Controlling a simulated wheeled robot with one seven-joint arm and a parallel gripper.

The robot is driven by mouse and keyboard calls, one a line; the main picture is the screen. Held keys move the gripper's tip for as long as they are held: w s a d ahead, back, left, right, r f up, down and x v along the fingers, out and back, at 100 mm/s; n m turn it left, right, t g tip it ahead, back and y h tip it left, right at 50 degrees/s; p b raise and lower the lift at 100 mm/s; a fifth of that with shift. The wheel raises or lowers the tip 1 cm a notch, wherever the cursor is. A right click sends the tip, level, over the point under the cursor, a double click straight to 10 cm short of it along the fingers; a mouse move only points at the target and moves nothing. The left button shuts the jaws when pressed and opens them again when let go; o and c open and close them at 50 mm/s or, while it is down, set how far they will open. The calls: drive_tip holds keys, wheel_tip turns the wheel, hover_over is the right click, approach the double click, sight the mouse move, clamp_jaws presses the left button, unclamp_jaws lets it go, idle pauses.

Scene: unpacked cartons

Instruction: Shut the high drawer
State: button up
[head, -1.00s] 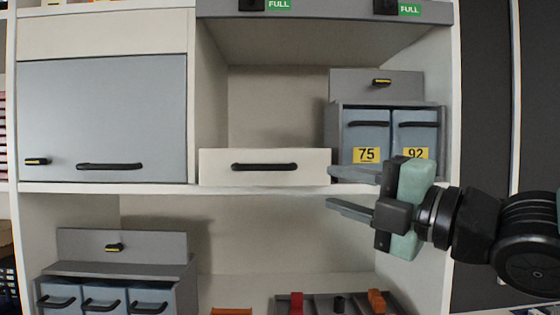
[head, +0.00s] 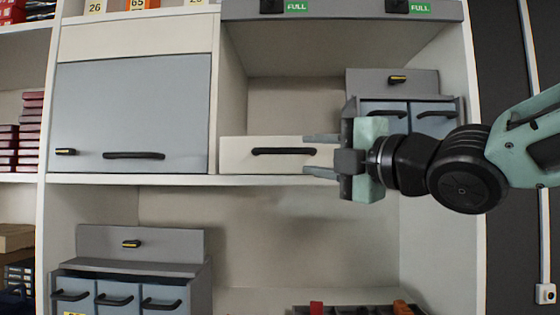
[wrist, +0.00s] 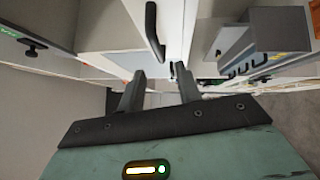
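A white drawer front (head: 262,165) with a black bar handle (head: 284,151) is on the middle shelf of the cabinet. In the wrist view its handle (wrist: 152,32) stands out from the white panel at the top middle. How far the drawer is pulled out is hard to tell. My gripper (head: 309,155) is open and empty, its two fingers pointing left at the right end of this front. The gripper body hides part of the shelf behind it. In the wrist view my fingers (wrist: 160,88) are apart, below the handle.
A grey unit with blue drawers (head: 437,122) stands behind my gripper on the same shelf. A large blue-grey panel (head: 130,110) with a handle is at left. A similar grey unit (head: 140,245) is below. The space under the shelf is largely clear.

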sight(283, 151)
drive_tip(key=p+x, duration=0.1)
drive_tip(key=x, duration=0.3)
drive_tip(key=p+x, duration=0.1)
drive_tip(key=x, duration=0.2)
drive_tip(key=shift+w+a+r+p, duration=0.2)
drive_tip(key=shift+a+r+p, duration=0.1)
drive_tip(key=shift+p, duration=0.1)
drive_tip(key=shift+w+a, duration=0.4)
drive_tip(key=shift+w, duration=0.05)
clamp_jaws()
